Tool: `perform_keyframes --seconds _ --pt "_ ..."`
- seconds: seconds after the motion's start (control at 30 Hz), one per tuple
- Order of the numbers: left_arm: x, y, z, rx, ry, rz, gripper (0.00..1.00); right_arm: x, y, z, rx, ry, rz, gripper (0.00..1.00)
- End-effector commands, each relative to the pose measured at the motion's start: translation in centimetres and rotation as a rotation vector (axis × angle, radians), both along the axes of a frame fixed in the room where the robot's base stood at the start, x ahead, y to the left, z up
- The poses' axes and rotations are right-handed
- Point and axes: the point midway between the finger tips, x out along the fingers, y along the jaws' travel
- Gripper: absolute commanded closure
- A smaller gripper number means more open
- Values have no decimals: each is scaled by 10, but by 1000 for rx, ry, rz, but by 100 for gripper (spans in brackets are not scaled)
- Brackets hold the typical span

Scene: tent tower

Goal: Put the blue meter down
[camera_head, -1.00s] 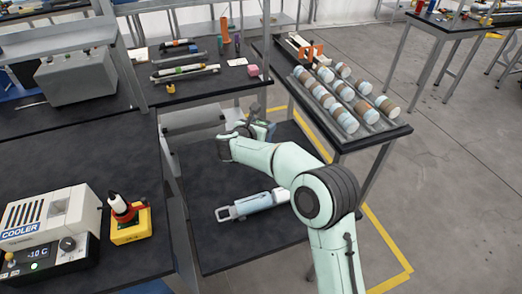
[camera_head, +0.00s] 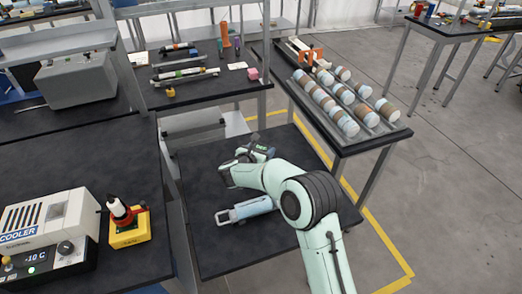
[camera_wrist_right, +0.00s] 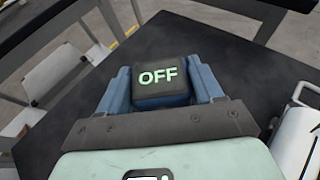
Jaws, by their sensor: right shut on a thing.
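The blue meter (camera_wrist_right: 160,80) sits between the fingers of my right gripper in the right wrist view. Its dark display faces the camera and reads OFF. My right gripper (camera_head: 258,150) is shut on the meter, over the black low table (camera_head: 205,180) in the head view. The wrist view shows the dark tabletop (camera_wrist_right: 235,55) around and beyond the meter. I cannot tell whether the meter touches the tabletop. My left gripper is not in view.
A pale blue-white cylinder with a handle (camera_head: 245,210) lies on the same table, near my right arm. A rack of several cylinders (camera_head: 345,100) stands at the right. A cooler (camera_head: 50,225) and yellow-based device (camera_head: 128,228) stand on the left bench. The table's front left is clear.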

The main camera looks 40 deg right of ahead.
Motion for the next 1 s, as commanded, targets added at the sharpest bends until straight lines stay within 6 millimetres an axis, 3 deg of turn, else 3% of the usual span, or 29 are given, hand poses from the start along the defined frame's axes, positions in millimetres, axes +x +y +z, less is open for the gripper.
perform_keyframes --seconds 0.1,0.13,0.2,0.6,1.0 --pt "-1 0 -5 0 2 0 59 0 0 -3 -1 -2 0 96" --pt "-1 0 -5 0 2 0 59 0 0 -3 0 0 0 28" --pt "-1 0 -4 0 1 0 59 0 0 -3 0 0 0 9" --pt "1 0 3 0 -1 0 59 0 0 3 0 0 0 9" --pt "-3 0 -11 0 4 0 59 -34 69 31 3 -1 5 9"
